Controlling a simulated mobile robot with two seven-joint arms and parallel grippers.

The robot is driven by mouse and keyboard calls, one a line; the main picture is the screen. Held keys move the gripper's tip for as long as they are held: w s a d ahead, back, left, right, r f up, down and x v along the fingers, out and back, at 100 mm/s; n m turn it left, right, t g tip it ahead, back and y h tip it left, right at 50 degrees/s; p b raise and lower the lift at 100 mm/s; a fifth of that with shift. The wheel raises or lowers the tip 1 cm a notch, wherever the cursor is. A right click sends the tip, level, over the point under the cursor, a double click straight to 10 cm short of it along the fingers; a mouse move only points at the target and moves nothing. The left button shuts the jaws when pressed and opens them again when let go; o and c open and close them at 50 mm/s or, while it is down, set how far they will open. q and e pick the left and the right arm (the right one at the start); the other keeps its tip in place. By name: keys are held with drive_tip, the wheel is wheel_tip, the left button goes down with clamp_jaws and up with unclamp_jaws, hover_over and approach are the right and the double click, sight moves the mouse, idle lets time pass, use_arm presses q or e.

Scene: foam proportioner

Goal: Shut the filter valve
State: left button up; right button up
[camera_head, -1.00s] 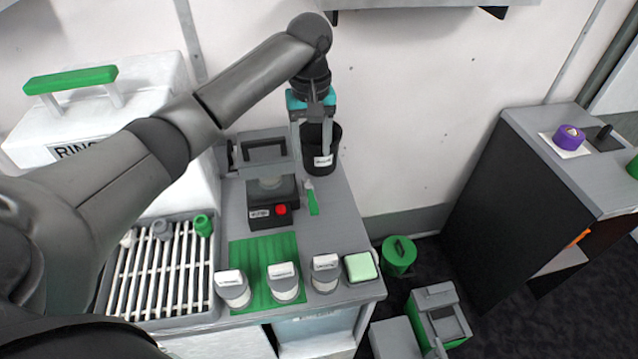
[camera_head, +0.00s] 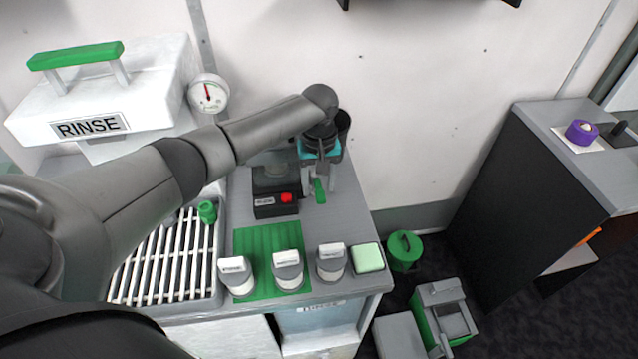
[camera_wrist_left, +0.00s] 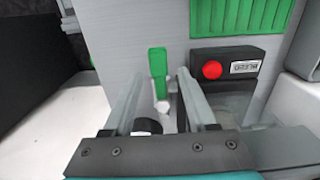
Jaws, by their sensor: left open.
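A green lever handle (camera_head: 319,190) on a small pale valve fitting stands on the grey counter, just right of a black box; I take it to be the filter valve. My left gripper (camera_head: 318,175) is open above and behind the lever in the head view. In the left wrist view the green handle (camera_wrist_left: 157,62) shows between and just beyond the two open fingers of my left gripper (camera_wrist_left: 157,85). I cannot tell if a finger touches it. The valve's lower part is partly hidden by the fingers. My right gripper is not in view.
The black box with a red button (camera_head: 287,198) sits close beside the lever. A green ribbed mat (camera_head: 268,243), several white-capped containers and a pale green block (camera_head: 367,257) lie toward the front. A white RINSE unit (camera_head: 110,85) and a gauge (camera_head: 208,94) are at left.

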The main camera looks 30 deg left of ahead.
use_arm(q)
clamp_jaws()
idle(0.4)
idle(1.0)
